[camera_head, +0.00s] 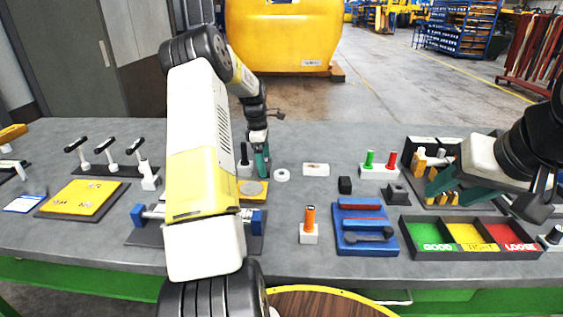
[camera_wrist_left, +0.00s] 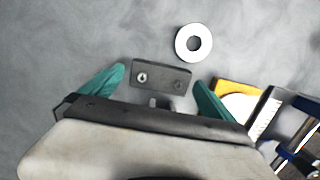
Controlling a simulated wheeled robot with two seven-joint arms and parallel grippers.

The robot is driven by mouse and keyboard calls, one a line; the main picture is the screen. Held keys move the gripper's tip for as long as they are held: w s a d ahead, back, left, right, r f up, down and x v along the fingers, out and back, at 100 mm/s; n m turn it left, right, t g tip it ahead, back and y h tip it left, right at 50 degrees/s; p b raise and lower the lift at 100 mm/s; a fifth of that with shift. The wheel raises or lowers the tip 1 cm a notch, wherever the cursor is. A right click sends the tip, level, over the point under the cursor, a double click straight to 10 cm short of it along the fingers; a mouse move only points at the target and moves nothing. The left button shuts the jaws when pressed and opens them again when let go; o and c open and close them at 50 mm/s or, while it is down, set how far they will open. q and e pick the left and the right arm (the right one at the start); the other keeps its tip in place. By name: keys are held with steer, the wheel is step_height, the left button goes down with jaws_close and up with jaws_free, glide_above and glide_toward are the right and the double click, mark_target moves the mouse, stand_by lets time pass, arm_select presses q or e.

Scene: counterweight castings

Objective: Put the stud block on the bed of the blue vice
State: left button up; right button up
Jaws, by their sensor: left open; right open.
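The dark block (camera_wrist_left: 176,70), with two round bright studs or holes on its face, appears to be the stud block. It lies on the grey table between the teal fingers of my left gripper (camera_wrist_left: 160,78), which is open; I cannot tell whether they touch it. In the head view my left gripper (camera_head: 262,166) is low over the table and hides the block. The blue vice (camera_head: 258,222) stands nearer, its middle covered by my left arm; part of it shows in the left wrist view (camera_wrist_left: 287,149). My right gripper (camera_head: 449,193) is open at the right, near a dark tray.
A white ring (camera_head: 282,175) and a yellow plate with a grey disc (camera_head: 252,187) are near my left gripper. An orange-handled tool (camera_head: 309,222) and a blue tray (camera_head: 345,245) stand right of the vice. A three-colour sorting tray (camera_head: 409,237) is further right.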

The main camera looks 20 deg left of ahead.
arm_select(q)
steer(key=shift+f, duration=0.4)
steer(key=shift+c, duration=0.4)
steer(key=c, duration=1.8)
steer(key=shift+r, duration=0.1)
steer(key=shift+c, duration=0.6)
